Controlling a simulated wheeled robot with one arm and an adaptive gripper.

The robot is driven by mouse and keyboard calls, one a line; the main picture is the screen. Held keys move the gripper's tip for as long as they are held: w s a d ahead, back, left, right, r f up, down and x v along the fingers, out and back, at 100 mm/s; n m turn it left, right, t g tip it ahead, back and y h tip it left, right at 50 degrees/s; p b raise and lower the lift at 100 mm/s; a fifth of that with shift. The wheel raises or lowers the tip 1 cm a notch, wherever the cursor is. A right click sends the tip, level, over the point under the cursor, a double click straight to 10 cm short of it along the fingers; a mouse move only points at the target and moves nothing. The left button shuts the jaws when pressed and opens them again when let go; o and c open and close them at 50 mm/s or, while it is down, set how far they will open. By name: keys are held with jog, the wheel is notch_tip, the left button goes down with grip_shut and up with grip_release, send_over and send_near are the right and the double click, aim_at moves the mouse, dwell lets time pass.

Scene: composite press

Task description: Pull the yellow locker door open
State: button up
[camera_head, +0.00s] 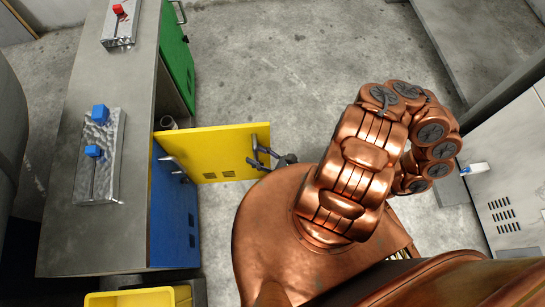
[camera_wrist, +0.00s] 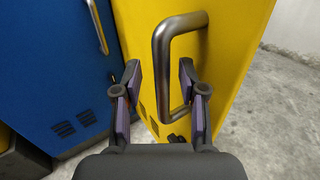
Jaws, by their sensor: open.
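The yellow locker door (camera_head: 215,150) stands swung well out from the cabinet in the head view, with the locker opening behind it. It also shows in the wrist view (camera_wrist: 235,50), with its curved metal handle (camera_wrist: 163,48) in front of me. My gripper (camera_wrist: 159,82) is open, with one finger on each side of the handle's lower part. I cannot tell whether a finger touches it. In the head view my gripper (camera_head: 264,158) is at the door's free edge, by the handle, partly hidden by its own links.
The blue door (camera_head: 174,215) with its own handle is shut, left of the yellow one. A green door (camera_head: 177,58) is farther back. Slider blocks with blue (camera_head: 94,151) and red (camera_head: 118,9) knobs sit on the cabinet top (camera_head: 75,235). Floor beyond the yellow door is clear.

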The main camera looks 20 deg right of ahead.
jog(key=v, duration=0.6)
jog(key=shift+s+d, duration=0.2)
jog(key=shift+s, duration=0.15)
dwell(0.5)
jog(key=shift+d, duration=0.1)
dwell(0.7)
